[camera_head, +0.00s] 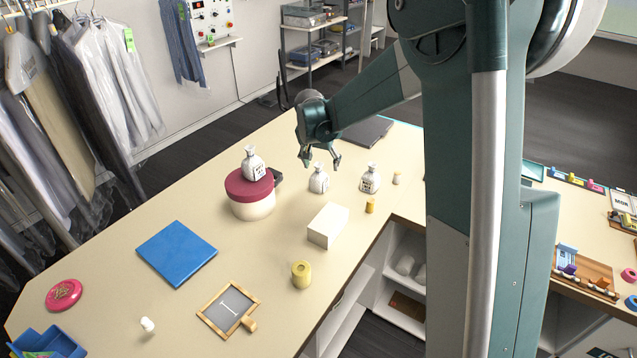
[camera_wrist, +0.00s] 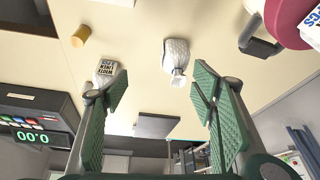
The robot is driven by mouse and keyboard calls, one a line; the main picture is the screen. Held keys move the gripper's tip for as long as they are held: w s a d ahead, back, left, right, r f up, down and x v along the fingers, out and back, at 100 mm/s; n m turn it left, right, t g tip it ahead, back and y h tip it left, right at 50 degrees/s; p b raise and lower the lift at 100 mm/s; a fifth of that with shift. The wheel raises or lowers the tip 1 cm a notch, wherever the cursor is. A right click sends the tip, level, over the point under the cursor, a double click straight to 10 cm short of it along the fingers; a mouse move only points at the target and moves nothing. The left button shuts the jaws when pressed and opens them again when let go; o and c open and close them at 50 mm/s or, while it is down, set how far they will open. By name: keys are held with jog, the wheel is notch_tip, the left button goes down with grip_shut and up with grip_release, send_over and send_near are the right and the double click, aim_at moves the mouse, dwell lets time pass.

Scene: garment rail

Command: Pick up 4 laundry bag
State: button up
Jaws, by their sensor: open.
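Three small white laundry bags with tied necks show in the head view. One bag (camera_head: 319,181) stands on the counter just below my gripper (camera_head: 321,164); it also shows in the wrist view (camera_wrist: 175,55), between and beyond the fingertips. A second bag (camera_head: 370,180) with dark print stands to its right and shows beside the left finger in the wrist view (camera_wrist: 106,70). A third bag (camera_head: 253,163) with a printed label sits on a red-lidded round box (camera_head: 252,206). My gripper is open and empty, its fingers apart. I cannot read a number 4 on any bag.
A white block (camera_head: 328,225) and yellow cylinders (camera_head: 301,275) stand toward the counter's near edge. A blue flat square (camera_head: 177,253) and a small framed slate (camera_head: 228,308) lie to the left. A dark flat panel (camera_head: 367,132) lies behind my gripper. Garments hang at far left.

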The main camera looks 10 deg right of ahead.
jog(key=m, duration=0.1)
send_near(317, 177)
jog(key=shift+h, duration=0.3)
jog(key=x, duration=0.5)
jog(key=shift+w+a+f, duration=0.1)
jog(key=shift+a+f, duration=0.05)
jog(key=shift+f, duration=0.05)
jog(key=shift+f, duration=0.1)
jog(key=shift+w+d+f+g, duration=0.15)
jog(key=shift+w+f, duration=0.05)
jog(key=shift+f, duration=0.35)
jog(key=shift+w+d+f+g, duration=0.15)
jog(key=shift+w+f, duration=0.05)
jog(key=shift+f, duration=0.35)
jog(key=shift+p+x, duration=0.35)
jog(key=shift+x, duration=2.2)
jog(key=shift+w, duration=0.1)
jog(key=c, duration=1.1)
